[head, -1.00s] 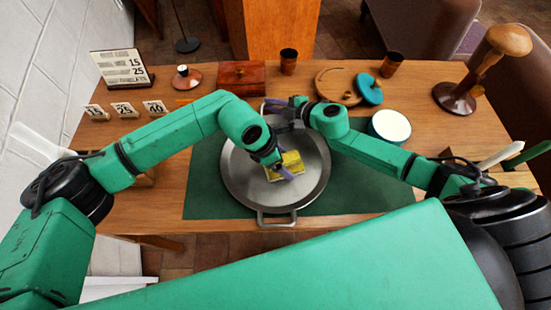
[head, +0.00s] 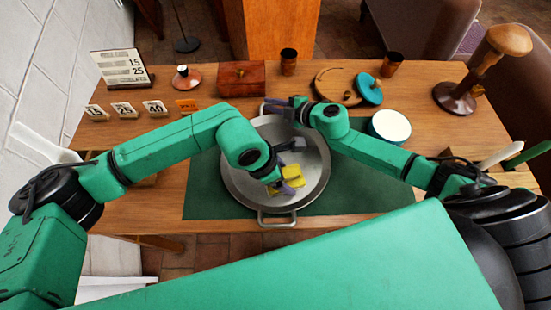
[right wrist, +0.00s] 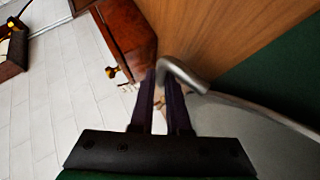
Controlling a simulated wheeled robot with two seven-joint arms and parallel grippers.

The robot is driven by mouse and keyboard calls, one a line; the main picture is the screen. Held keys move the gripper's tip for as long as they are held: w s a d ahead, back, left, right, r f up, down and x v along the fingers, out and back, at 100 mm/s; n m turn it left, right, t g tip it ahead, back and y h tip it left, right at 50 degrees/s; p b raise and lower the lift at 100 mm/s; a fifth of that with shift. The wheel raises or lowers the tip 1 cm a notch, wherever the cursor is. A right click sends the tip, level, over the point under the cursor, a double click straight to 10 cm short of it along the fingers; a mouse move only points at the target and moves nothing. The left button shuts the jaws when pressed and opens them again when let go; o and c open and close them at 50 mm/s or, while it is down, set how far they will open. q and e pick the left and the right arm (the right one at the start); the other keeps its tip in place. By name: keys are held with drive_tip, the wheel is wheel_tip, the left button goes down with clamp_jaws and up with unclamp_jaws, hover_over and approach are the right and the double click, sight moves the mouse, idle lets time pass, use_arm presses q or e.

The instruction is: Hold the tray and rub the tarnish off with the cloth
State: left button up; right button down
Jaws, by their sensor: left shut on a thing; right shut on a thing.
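A round silver tray (head: 240,188) lies on a green mat (head: 365,190), with a loop handle at its near edge. My right gripper (head: 284,107) is at the tray's far edge, shut on the far handle. In the right wrist view its two fingers (right wrist: 163,95) are at the bent metal handle (right wrist: 185,76). My left gripper (head: 287,184) is low over the tray, right of its middle, shut on a yellow cloth (head: 295,179). The cloth appears to touch the tray, but its underside is hidden. I cannot clearly make out tarnish; my left arm covers part of the surface.
Price cards (head: 125,109), a wooden box (head: 241,78) and a cup (head: 288,62) stand along the back. A teal disc (head: 368,90), a white-topped round tin (head: 390,126) and a wooden stand (head: 458,98) are to the right. The mat's right part is clear.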

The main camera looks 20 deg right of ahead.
idle(0.3)
use_arm(q)
drive_tip(key=shift+r, duration=3.6)
use_arm(e)
drive_tip(key=c, duration=0.8)
unclamp_jaws()
drive_tip(key=shift+f, duration=0.1)
drive_tip(key=shift+s, duration=0.1)
